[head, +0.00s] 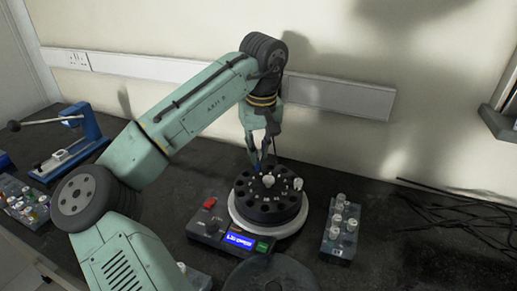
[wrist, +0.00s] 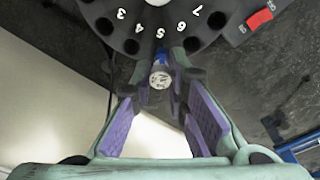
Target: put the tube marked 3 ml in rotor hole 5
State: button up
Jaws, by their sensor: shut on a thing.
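My gripper (wrist: 163,78) is shut on a tube (wrist: 160,76) with a pale, marked cap and a blue part below it. The cap's writing is too small to read. In the wrist view the tube is in line with the number 5 at the rim of the black rotor (wrist: 148,38), where hole 5 lies hidden behind it. I cannot tell how far its lower end is in the hole. The holes by 3, 4, 6 and 7 look empty. In the head view my gripper (head: 263,157) points down over the back of the rotor (head: 262,211).
A white-capped tube (head: 298,184) stands at the rotor's right side. The centrifuge panel (head: 205,228) has a red switch and a lit display. A tube rack (head: 335,245) stands at right, another (head: 38,216) far left, near a blue press (head: 85,127). Black cables (head: 460,215) lie at right.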

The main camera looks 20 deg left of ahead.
jog(key=shift+f+b, duration=0.65)
jog(key=shift+f, duration=0.7)
jog(key=o, duration=0.7)
jog(key=shift+o, duration=0.2)
jog(key=o, duration=0.3)
jog(key=shift+o, duration=0.2)
jog(key=shift+r, duration=0.1)
jog(key=shift+r+p, duration=2.55)
jog(key=shift+r, duration=0.4)
